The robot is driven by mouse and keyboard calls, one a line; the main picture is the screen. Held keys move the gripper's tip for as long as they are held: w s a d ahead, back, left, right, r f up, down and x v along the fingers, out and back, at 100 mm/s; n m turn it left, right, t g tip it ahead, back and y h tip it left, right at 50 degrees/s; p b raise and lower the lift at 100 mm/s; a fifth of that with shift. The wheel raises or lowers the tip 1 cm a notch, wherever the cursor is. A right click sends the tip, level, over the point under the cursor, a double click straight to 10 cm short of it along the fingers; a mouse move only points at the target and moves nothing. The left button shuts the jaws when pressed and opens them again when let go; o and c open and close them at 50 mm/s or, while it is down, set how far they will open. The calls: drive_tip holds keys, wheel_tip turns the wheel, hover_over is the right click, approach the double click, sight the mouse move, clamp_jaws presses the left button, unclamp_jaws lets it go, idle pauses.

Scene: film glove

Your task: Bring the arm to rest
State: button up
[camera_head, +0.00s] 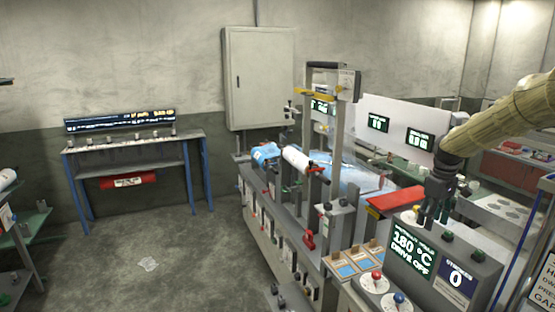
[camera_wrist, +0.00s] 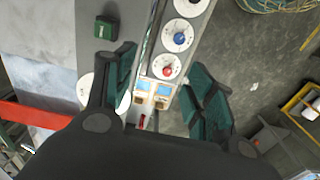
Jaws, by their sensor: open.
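My gripper (camera_head: 436,206) hangs from my tan-sleeved arm at the right of the head view, fingers pointing down. It is over the control box (camera_head: 440,262), which has lit displays reading 180 °C and 0. In the wrist view my gripper (camera_wrist: 165,95) shows its two green-padded fingers spread wide with nothing between them. Below and between the fingers lies a panel with a red knob (camera_wrist: 168,71) and a blue knob (camera_wrist: 179,38). I cannot tell whether the fingertips touch the box.
A machine line (camera_head: 283,225) with a tall frame (camera_head: 337,130) and a roll of film (camera_head: 296,158) stands left of my gripper. A red bar (camera_head: 395,201) is close by. A blue-legged bench (camera_head: 130,150) stands at the back left. The grey floor (camera_head: 185,265) between is mostly clear.

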drive_tip(key=s+a+f+m, duration=0.1)
drive_tip(key=s+a+f, duration=0.4)
drive_tip(key=f, duration=0.5)
drive_tip(key=s+a+f, duration=0.5)
drive_tip(key=f, duration=0.5)
drive_tip(key=s+a+f+m, duration=0.1)
drive_tip(key=s+a+f, duration=0.4)
drive_tip(key=f, duration=0.6)
drive_tip(key=s+a+f+m, duration=0.1)
drive_tip(key=s+a+f, duration=0.4)
drive_tip(key=s, duration=0.4)
drive_tip(key=s+a+f, duration=0.2)
drive_tip(key=s+f, duration=0.5)
drive_tip(key=s, duration=0.3)
drive_tip(key=s+a+f+m, duration=0.1)
drive_tip(key=s+a+m, duration=0.15)
drive_tip(key=s, duration=1.65)
wheel_tip(320, 180, down, 13)
drive_tip(key=b, duration=1.2)
drive_tip(key=shift+s+a+r+b, duration=0.15)
drive_tip(key=shift+s+a+b, duration=0.05)
drive_tip(key=shift+a+b, duration=0.15)
drive_tip(key=shift+n, duration=0.25)
